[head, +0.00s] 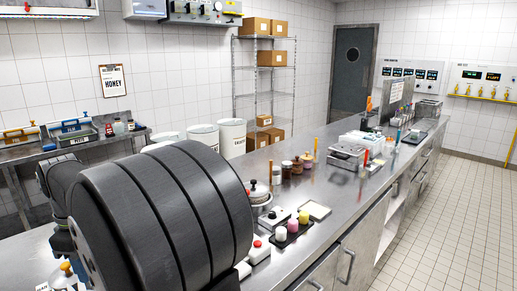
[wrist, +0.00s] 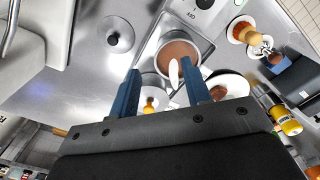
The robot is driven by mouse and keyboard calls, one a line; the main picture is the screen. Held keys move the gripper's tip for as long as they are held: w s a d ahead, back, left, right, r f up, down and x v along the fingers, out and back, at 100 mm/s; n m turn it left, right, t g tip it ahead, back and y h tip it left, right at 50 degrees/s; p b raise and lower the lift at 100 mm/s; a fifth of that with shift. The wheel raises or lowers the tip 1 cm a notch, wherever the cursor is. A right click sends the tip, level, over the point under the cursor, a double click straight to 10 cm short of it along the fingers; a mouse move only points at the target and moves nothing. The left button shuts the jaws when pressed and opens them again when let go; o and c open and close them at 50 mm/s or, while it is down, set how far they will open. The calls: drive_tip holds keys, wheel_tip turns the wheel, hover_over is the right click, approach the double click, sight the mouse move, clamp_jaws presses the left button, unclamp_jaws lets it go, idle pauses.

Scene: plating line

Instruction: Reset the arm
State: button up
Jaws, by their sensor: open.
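My gripper (wrist: 162,78) shows in the wrist view with its two blue fingers apart and nothing held between them. Past the fingertips is a round container of brown contents (wrist: 181,50) on the steel worktop; a white utensil-like shape (wrist: 173,74) shows between the fingers. I cannot tell how far the fingers are above it. In the head view a large dark ribbed arm link of mine fills the lower left, and my gripper is not visible there.
The steel counter (head: 330,185) runs to the back right. In the wrist view, yellow-labelled bottles (wrist: 288,122) stand at right.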

drive_tip(key=a+f, duration=0.1)
drive_tip(key=f, duration=0.1)
drive_tip(key=s+a+f, duration=0.1)
drive_tip(key=a+f, duration=0.1)
drive_tip(key=s+a+f, duration=0.1)
drive_tip(key=a+f, duration=0.1)
drive_tip(key=shift+s, duration=0.1)
drive_tip(key=shift+f, duration=0.65)
idle(0.9)
